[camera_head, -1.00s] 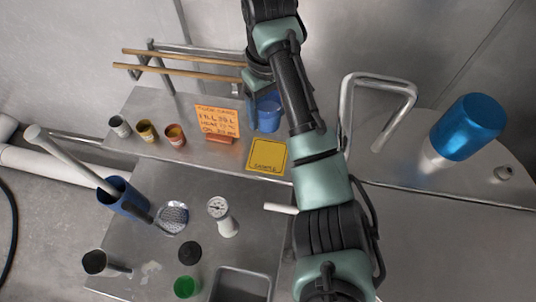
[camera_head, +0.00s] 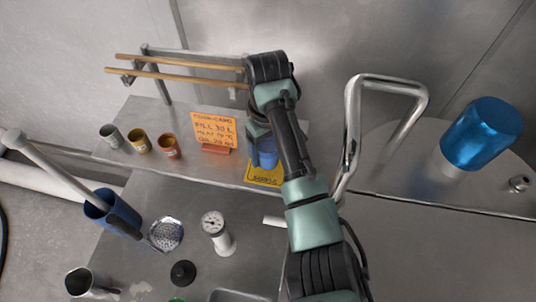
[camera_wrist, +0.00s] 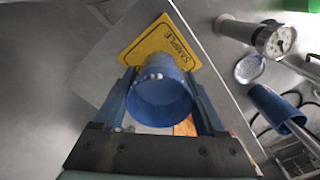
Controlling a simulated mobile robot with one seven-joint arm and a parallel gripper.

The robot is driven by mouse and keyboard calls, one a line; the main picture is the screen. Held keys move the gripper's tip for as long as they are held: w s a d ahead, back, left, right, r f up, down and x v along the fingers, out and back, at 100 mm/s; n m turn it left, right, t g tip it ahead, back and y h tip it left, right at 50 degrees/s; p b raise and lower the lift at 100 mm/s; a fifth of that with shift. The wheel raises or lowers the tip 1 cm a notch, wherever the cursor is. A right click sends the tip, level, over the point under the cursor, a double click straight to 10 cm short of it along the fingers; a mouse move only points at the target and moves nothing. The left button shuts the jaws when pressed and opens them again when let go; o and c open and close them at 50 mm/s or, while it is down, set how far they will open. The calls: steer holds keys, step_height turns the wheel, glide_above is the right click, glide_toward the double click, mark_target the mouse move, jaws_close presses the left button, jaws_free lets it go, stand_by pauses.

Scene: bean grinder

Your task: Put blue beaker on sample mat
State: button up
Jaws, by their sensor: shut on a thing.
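The blue beaker (camera_wrist: 160,98) is between the two fingers of my gripper (camera_wrist: 163,105) in the wrist view, and my gripper is shut on it. Some small white things show inside it. In the head view the beaker (camera_head: 266,152) is partly hidden behind my arm. The yellow sample mat (camera_head: 263,177) lies on the raised shelf below the beaker in the picture. It also shows in the wrist view (camera_wrist: 158,42), partly covered by the beaker. I cannot tell whether the beaker touches the mat.
An orange note card (camera_head: 214,130) stands left of the mat. Several small cups, one of them yellow (camera_head: 140,143), stand farther left. A white dial gauge (camera_head: 214,225) and a dark blue container (camera_head: 112,213) are on the lower counter. A bent metal pipe (camera_head: 354,130) rises to the right.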

mark_target(268, 158)
steer(key=shift+f, duration=1.4)
steer(key=shift+f, duration=0.1)
steer(key=o, duration=1.4)
step_height(268, 158, up, 12)
steer(key=shift+r+p, duration=0.15)
steer(key=shift+p, duration=0.75)
steer(key=shift+s, duration=0.1)
